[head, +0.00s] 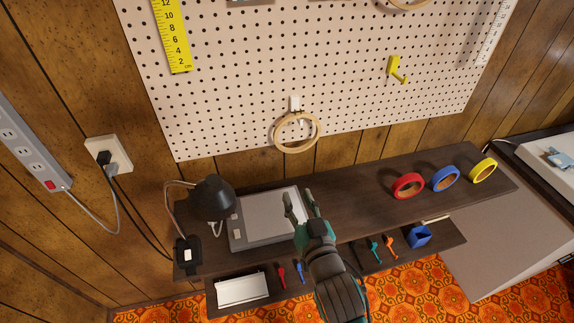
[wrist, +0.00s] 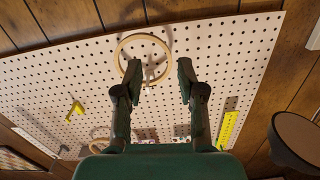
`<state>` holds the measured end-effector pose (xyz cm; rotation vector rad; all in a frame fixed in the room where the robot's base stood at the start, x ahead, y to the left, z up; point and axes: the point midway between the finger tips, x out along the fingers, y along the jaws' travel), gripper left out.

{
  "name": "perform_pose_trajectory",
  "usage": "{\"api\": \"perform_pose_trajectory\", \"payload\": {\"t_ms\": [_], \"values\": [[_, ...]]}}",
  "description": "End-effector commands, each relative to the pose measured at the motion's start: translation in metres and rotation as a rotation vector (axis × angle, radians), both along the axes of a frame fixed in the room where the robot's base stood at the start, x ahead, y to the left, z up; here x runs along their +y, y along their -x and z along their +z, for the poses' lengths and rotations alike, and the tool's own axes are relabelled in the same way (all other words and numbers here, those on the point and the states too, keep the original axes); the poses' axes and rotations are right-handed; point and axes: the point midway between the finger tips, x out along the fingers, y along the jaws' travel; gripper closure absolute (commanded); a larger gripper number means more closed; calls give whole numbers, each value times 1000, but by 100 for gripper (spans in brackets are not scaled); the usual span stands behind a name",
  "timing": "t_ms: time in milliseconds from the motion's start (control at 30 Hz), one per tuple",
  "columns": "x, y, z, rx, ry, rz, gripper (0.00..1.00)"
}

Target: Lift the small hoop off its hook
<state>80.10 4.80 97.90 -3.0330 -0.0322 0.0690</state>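The small hoop (head: 276,133) is a pale wooden ring hanging on a white hook (head: 295,103) near the lower edge of the pegboard. In the wrist view the hoop (wrist: 143,36) shows at the top, partly behind one finger. My gripper (head: 299,197) is below the hoop in the head view, above the shelf. In the wrist view my gripper (wrist: 158,72) has its two fingers wide apart with nothing between them. The fingers look apart from the hoop, but the exact distance is hard to tell.
The pegboard (head: 230,90) also carries a yellow hook (head: 398,70), a yellow ruler (head: 171,40) and a larger hoop (head: 405,5). The dark shelf (head: 345,222) below holds a black lamp (head: 212,197), a grey flat box (head: 262,212) and red (head: 408,186), blue and yellow rolls.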

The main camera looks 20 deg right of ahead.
Motion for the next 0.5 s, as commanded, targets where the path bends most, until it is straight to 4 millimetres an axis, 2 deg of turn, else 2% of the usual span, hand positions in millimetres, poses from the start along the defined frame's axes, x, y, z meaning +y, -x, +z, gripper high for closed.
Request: {"api": "perform_pose_trajectory", "payload": {"t_ms": [33, 200, 333, 500], "values": [[4, -14, 16, -17, -10, -3, 61], [10, -43, 48, -36, -35, -17, 61], [12, -53, 60, -42, -47, -23, 61], [13, -63, 64, -44, -50, -25, 61]]}}
